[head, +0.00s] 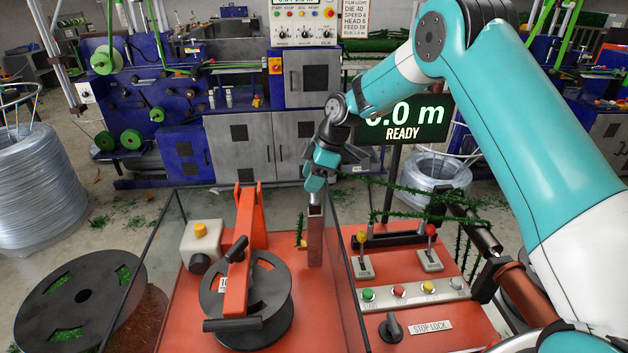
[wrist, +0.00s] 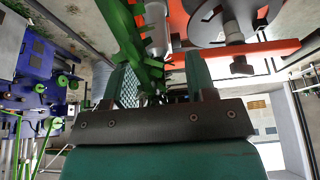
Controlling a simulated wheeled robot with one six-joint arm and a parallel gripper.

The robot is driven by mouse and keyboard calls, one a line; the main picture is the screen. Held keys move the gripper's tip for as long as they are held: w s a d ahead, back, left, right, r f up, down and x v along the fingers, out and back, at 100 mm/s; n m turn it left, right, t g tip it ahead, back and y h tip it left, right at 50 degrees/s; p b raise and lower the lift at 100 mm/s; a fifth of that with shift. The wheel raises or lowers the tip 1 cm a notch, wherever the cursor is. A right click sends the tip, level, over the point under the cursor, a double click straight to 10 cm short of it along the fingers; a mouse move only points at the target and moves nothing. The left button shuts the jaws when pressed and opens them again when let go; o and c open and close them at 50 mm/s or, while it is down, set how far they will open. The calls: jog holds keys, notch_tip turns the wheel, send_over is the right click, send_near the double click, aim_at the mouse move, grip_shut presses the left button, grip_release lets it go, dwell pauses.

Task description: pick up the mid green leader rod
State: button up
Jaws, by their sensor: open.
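My gripper (head: 316,192) is open above the red machine bed in the head view, over a short upright reddish post (head: 315,240). In the wrist view my gripper's fingers (wrist: 158,78) stand apart. A bright green, jagged-edged length (wrist: 127,45) runs from the top left down to the space between them. I cannot tell whether it is the mid green leader rod or a strand, or whether it touches a finger. In the head view dark green bristly strands (head: 420,190) stretch right from beside the gripper. No plain green rod can be made out there.
A black reel (head: 246,305) under an orange arm (head: 243,250) stands left of the post, behind clear panels. A control panel (head: 415,290) with levers and buttons lies to the right. A display (head: 403,125) reading READY stands behind my gripper. Wire coils (head: 45,190) stand far left.

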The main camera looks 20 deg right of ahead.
jog(key=shift+a+f, duration=0.1)
jog(key=shift+f, duration=0.15)
grip_shut()
jog(key=shift+r, duration=0.15)
